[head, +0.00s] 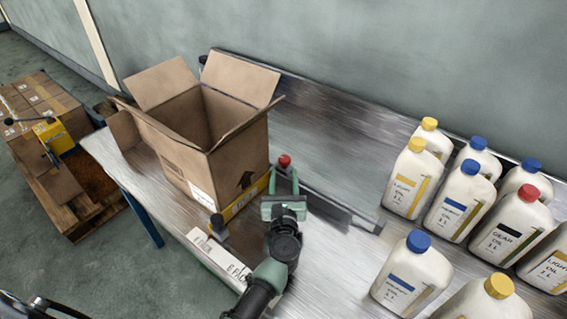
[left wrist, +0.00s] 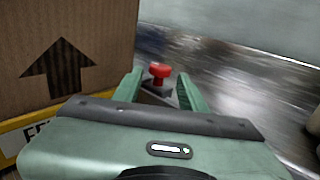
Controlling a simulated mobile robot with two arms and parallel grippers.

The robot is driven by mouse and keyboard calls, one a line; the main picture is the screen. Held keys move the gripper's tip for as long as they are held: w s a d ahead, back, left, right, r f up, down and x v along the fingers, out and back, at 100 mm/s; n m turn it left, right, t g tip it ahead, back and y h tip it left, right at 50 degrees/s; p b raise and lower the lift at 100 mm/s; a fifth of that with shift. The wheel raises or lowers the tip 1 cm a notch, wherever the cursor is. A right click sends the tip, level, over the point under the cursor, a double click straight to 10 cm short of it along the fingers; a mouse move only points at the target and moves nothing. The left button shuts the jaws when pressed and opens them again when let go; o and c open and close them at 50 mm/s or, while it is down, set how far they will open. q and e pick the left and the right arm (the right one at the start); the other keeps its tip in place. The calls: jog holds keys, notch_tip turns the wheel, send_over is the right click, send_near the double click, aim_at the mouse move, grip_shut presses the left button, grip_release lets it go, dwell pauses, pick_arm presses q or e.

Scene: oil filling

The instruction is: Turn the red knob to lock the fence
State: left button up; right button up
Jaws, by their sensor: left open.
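The red knob (head: 284,160) stands at the right side of the open cardboard box on the metal table. In the left wrist view the red knob (left wrist: 159,71) shows between and beyond my left fingers. My left gripper (head: 284,176) is open and empty, with its fingers pointing at the knob. In the left wrist view the left gripper (left wrist: 158,88) has one finger on each side of the knob in the picture; I cannot tell whether they touch it. The yellow fence (head: 246,199) runs along the foot of the box. My right gripper is not in view.
The open cardboard box (head: 214,135) stands left of my arm. Several oil bottles (head: 466,205) with yellow, blue and red caps stand at the right. A white labelled strip (head: 218,255) lies along the front edge. The metal table (head: 330,125) is clear behind the knob.

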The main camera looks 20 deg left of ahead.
aim_at(283, 163)
pick_arm(q)
jog(key=x, duration=0.3)
jog(key=shift+b+x, duration=0.3)
jog(key=shift+x, duration=0.9)
jog(key=shift+d, duration=0.1)
grip_shut()
jog(key=shift+a+m+h, duration=0.2)
jog(key=shift+m+h, duration=0.3)
jog(key=shift+h, duration=0.3)
jog(key=shift+a+f+m+t+h, duration=0.15)
jog(key=shift+m+t+h, duration=0.25)
jog(key=shift+m+h, duration=0.85)
jog(key=shift+h, duration=0.45)
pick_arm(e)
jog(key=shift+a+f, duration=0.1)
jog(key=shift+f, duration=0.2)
